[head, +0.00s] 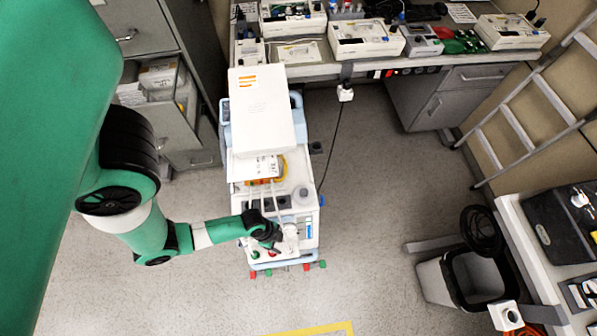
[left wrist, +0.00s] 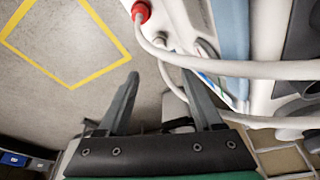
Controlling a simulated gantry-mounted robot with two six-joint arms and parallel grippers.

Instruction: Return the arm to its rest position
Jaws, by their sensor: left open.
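My left arm comes in from the left in the head view, green, white and black. Its gripper (head: 279,240) is over the front end of a white and pale blue medical cart (head: 307,200). A red connector (left wrist: 141,12) is beyond the fingers. My right gripper is in neither view.
A bench (head: 300,72) with several white pumps stands at the back. A cable with a white plug (head: 345,94) hangs near the cart. A ladder (head: 518,115), a bin (head: 462,280) and a side table (head: 520,225) are at the right. The floor (head: 380,220) right of the cart is clear.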

